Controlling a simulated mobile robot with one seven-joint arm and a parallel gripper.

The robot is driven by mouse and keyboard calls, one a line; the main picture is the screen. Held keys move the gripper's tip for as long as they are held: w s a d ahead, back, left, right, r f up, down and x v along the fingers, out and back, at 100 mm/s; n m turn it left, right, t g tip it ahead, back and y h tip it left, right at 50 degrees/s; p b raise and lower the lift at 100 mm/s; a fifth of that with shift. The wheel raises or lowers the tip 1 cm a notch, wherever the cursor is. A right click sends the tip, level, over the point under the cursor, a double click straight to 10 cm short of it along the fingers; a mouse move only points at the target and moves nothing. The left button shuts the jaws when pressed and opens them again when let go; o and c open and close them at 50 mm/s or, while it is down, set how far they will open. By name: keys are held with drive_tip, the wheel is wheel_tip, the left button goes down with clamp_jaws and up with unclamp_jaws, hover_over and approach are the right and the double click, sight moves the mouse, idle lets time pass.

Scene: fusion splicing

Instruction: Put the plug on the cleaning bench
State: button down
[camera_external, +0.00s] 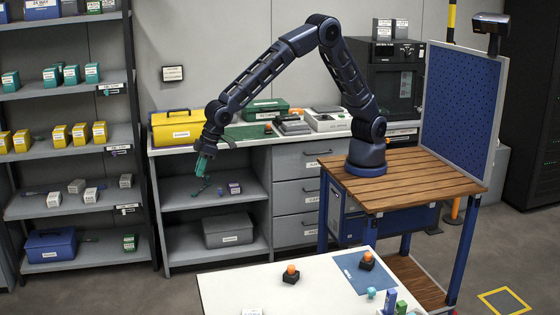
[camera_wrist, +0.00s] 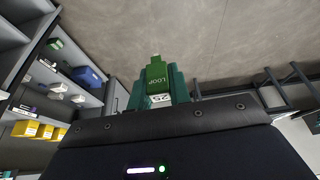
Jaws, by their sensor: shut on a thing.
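In the external view the plug is too small to tell from the fingers. A white table (camera_external: 240,285) stands in front with a blue mat (camera_external: 352,279) and orange-capped bottles (camera_external: 291,274). I see no label telling which surface is the cleaning bench.
The back bench holds a yellow case (camera_external: 178,128), a green case (camera_external: 265,108) and grey devices (camera_external: 327,119). Shelves (camera_external: 70,150) at left carry several boxes. A blue pegboard (camera_external: 462,110) stands at the right. The white table's left part is mostly clear.

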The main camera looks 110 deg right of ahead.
drive_tip(key=s+a+n+y, duration=0.15)
drive_tip(key=s+a, duration=0.25)
drive_tip(key=a, duration=0.4)
drive_tip(key=s+a+n, duration=0.2)
drive_tip(key=s+a, duration=0.1)
drive_tip(key=a, duration=0.5)
drive_tip(key=s+a+n, duration=0.1)
drive_tip(key=s+a, duration=0.3)
drive_tip(key=a, duration=0.4)
drive_tip(key=n+g+y, duration=0.1)
drive_tip(key=n+y, duration=0.1)
drive_tip(key=n, duration=0.2)
hover_over(310, 288)
drive_tip(key=s+d, duration=0.1)
drive_tip(key=f, duration=0.2)
wheel_tip(310, 288, down, 20)
drive_tip(key=shift+s+d+r, duration=0.1)
drive_tip(key=shift+s+r, duration=0.05)
drive_tip(key=shift+r, duration=0.05)
drive_tip(key=c, duration=1.3)
unclamp_jaws()
drive_tip(key=shift+f, duration=0.15)
drive_tip(key=shift+c, duration=0.2)
drive_tip(key=shift+o, duration=0.2)
drive_tip(key=v, duration=1.2)
drive_tip(key=shift+r, duration=0.25)
